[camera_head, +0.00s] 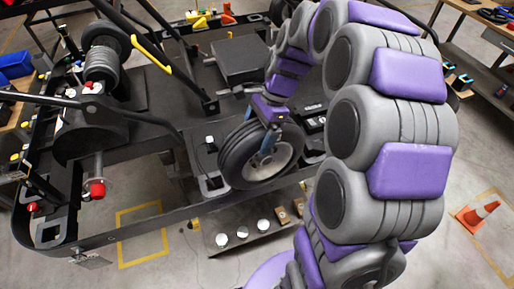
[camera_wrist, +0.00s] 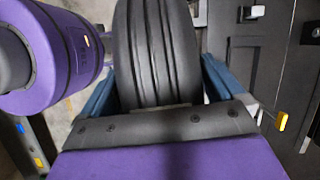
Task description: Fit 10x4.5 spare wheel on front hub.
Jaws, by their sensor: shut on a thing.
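A black spare wheel (camera_head: 236,158) with a grey rim is held upright by my gripper (camera_head: 266,138) above the near edge of the kart's frame. In the wrist view the grooved tyre (camera_wrist: 157,50) sits between my blue fingers (camera_wrist: 157,88), which are shut on it. A bare hub with a red end (camera_head: 97,188) sticks out at the left of the kart, apart from the wheel. I cannot tell whether it is the front hub. Markings on the wheel are not readable.
The black kart frame (camera_head: 150,216) spans the left and middle. A low shelf with several white round pieces (camera_head: 243,238) lies below. A traffic cone (camera_head: 478,212) stands on the floor at right. A bench (camera_head: 480,70) with tools is at the upper right.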

